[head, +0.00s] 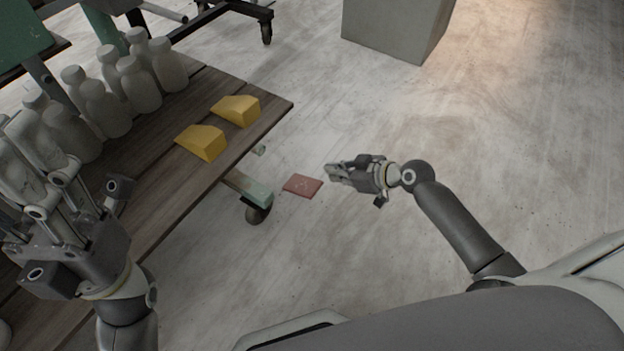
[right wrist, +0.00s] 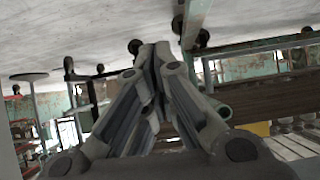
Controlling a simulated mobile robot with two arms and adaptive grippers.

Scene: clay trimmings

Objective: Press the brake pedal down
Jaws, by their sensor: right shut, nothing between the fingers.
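The brake pedal (head: 302,185) is a flat red plate low beside a caster at the table's right end. My right gripper (head: 331,172) is just right of the pedal in the head view, pointing left toward it. A small gap shows between fingertips and pedal, though its depth is unclear. The right wrist view shows the same gripper's fingers (right wrist: 155,52) meeting at the tips, shut and empty; I cannot make out the pedal there. My left gripper (head: 55,185) is over the table at the far left; its finger opening is unclear.
The wooden table (head: 262,108) carries two yellow wedges (head: 203,143) and several pale bottles (head: 138,84). A green caster leg (head: 247,188) with a dark wheel (head: 257,214) stands left of the pedal. A grey box (head: 395,28) stands at the back. The floor on the right is clear.

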